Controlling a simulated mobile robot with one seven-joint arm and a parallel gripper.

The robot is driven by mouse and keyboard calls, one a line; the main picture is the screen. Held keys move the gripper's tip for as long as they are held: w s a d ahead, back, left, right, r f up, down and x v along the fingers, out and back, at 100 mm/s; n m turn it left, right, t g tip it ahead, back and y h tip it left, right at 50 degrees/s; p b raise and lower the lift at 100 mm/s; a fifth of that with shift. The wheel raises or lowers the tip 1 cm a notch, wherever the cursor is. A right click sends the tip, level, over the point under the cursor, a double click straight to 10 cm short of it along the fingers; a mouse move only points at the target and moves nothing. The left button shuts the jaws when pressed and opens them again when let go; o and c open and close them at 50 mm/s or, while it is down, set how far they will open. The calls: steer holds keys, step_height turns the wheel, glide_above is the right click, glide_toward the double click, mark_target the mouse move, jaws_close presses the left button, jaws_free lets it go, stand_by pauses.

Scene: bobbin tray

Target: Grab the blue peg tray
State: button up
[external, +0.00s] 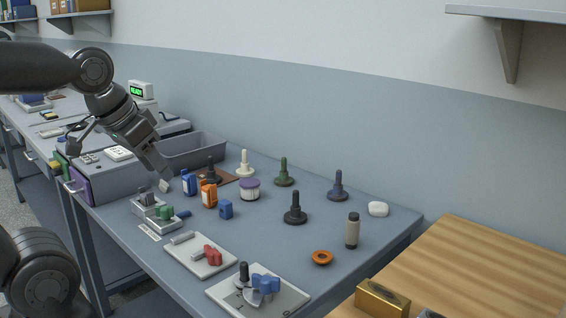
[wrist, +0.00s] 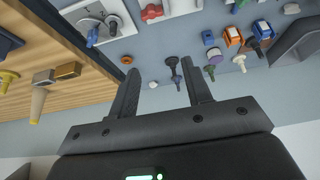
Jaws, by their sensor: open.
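I cannot tell for sure which thing is the blue peg tray. A pale plate (external: 292,303) at the front of the grey-blue bench carries a blue clamp-like part (external: 264,283) and a dark upright peg (external: 243,272). That plate also shows at the top left of the wrist view (wrist: 124,17). A separate blue peg on a round base (external: 338,187) stands towards the back right. It seems to show beyond the fingers in the wrist view (wrist: 172,64). My gripper (external: 161,170) is above the bench's left part, by the grey bin; its fingers (wrist: 160,68) are apart and empty.
A grey bin (external: 207,150) stands at the back left. Black (external: 295,208), green (external: 284,173) and cream (external: 244,164) pegs, blue and orange bottles, and a plate with a red part (external: 184,258) crowd the bench. A wooden table (external: 490,265) is at right.

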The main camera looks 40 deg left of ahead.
steer(key=shift+o, duration=0.4)
steer(key=w+r, duration=0.4)
steer(key=w, duration=0.7)
steer(key=n+g+y, duration=0.1)
steer(key=n, duration=0.2)
glide_above(338, 175)
steer(key=s, duration=0.3)
step_height(338, 175, down, 16)
steer(key=x, duration=0.5)
steer(key=shift+d, duration=0.2)
steer(key=shift+x, duration=2.7)
steer(key=shift+s+d, duration=0.1)
steer(key=shift+s, duration=0.1)
steer(key=shift+c, duration=0.3)
